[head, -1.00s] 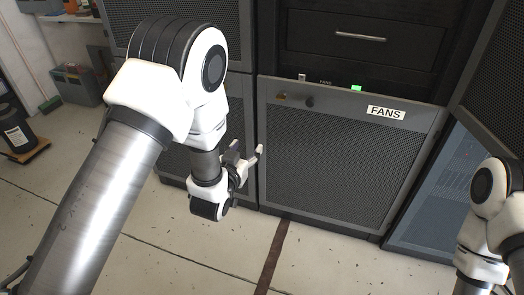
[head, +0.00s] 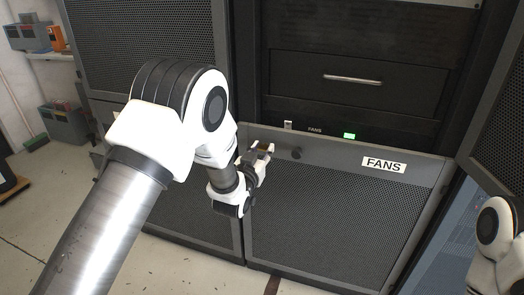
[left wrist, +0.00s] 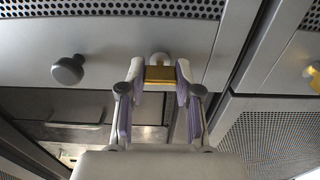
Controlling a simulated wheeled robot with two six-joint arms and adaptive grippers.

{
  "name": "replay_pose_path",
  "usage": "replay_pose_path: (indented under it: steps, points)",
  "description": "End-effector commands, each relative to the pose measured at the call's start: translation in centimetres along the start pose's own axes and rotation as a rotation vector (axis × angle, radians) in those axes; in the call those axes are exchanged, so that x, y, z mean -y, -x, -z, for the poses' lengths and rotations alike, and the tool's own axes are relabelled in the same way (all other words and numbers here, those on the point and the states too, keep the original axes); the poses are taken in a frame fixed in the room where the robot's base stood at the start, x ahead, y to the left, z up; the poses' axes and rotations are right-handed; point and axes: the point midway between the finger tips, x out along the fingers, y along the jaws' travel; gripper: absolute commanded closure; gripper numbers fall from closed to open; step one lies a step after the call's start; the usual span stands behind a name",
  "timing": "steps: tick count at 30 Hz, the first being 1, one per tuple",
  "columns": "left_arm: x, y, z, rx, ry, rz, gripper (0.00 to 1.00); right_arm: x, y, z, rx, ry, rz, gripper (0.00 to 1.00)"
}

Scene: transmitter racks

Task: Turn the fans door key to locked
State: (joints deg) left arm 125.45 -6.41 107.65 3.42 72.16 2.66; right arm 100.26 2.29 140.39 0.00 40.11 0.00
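The fans door (head: 340,215) is a grey mesh panel with a white FANS label (head: 384,165), low on the rack. A small brass key piece (left wrist: 159,74) sits on its upper frame, left of a dark round knob (head: 296,154); the knob also shows in the left wrist view (left wrist: 68,70). My left gripper (head: 264,153) is at the key. In the left wrist view its two fingers (left wrist: 159,82) stand open, one on each side of the brass piece, with narrow gaps. I cannot tell the key's turn angle. My right gripper is out of view.
A black drawer with a metal handle (head: 352,78) is above the door. A small green light (head: 349,136) and a light switch-like piece (head: 288,125) sit between them. Another brass piece (left wrist: 313,75) shows on the neighbouring panel in the left wrist view. An open mesh door (head: 500,125) stands at the right.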

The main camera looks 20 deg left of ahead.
Motion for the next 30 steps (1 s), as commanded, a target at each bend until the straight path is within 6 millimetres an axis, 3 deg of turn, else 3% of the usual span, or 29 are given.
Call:
replay_pose_path:
  steps: [17,30]
  points:
    - [0.00,-0.01,0.05,-0.001,-0.073,0.000,1.00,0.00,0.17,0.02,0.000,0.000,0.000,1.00]
    - [0.00,-0.02,0.10,-0.001,-0.413,0.000,1.00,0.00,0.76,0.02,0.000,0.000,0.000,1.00]
